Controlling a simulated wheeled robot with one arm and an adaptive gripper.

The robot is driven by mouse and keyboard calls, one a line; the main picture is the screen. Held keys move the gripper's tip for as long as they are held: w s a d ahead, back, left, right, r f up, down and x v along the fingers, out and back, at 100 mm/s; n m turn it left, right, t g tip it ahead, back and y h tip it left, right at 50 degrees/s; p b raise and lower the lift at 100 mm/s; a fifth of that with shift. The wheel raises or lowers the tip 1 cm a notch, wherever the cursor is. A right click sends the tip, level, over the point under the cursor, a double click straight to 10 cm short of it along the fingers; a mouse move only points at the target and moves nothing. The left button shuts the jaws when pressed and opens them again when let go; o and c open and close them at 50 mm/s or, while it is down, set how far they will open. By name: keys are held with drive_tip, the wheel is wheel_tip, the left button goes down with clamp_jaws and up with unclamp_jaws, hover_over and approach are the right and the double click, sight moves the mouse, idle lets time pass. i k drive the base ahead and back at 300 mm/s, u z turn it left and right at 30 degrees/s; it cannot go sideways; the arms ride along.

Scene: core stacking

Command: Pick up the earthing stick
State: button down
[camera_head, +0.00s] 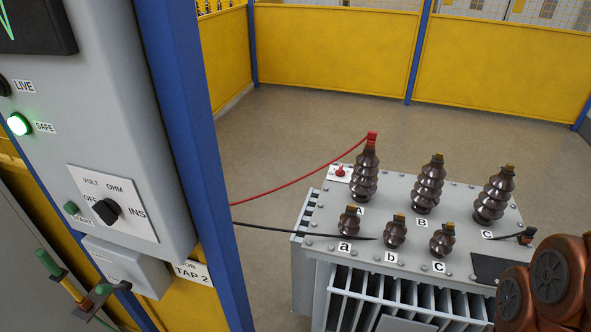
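My gripper is out of view. Only the brown-orange joints of my arm show at the lower right, far from the stick.
A grey control panel (110,165) with a lit green SAFE lamp (18,124) stands on the left beside a blue post (195,150). A grey transformer (395,205) with brown insulators is at right. Red (300,180) and black (300,234) cables run to it. Floor behind is clear.

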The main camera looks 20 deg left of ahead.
sight(58, 275)
drive_tip(key=u, duration=1.35)
drive_tip(key=k, duration=0.1)
drive_tip(key=u, duration=1.65)
drive_tip(key=i, duration=0.5)
drive_tip(key=u, duration=0.8)
drive_tip(key=i, duration=1.5)
drive_tip(key=z, duration=0.95)
drive_tip(key=i, duration=0.3)
drive_tip(key=z, duration=0.4)
